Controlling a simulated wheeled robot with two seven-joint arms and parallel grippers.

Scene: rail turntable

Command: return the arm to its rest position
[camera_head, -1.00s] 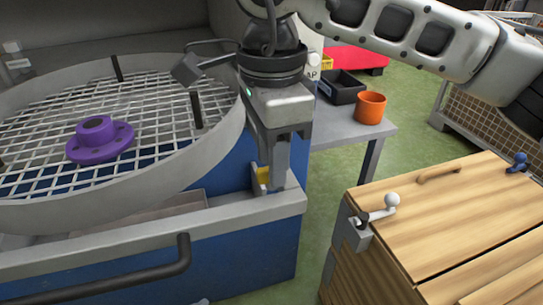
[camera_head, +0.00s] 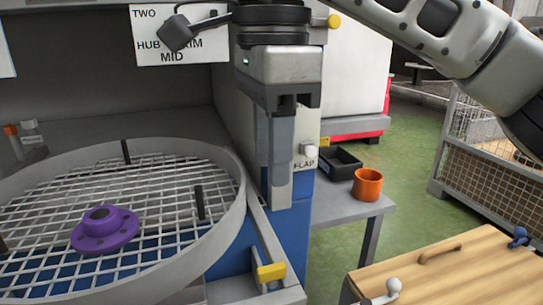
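My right gripper (camera_head: 279,195) hangs from the arm that comes in from the upper right, fingers pointing down. It is above and beyond the yellow block (camera_head: 271,272) on the machine's front rail, apart from it. Its fingers are seen nearly edge-on, so I cannot tell how far apart they are. No held object shows. My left gripper is not in view. A purple flanged hub (camera_head: 105,230) lies on the round mesh turntable (camera_head: 225,215) at the left.
A side table (camera_head: 335,215) behind the gripper holds an orange cup (camera_head: 367,184) and a black tray (camera_head: 338,161). A wooden-topped box (camera_head: 450,270) with a white-knobbed lever (camera_head: 393,286) stands at lower right. A mesh cage (camera_head: 470,150) stands at the right. Green floor lies between them.

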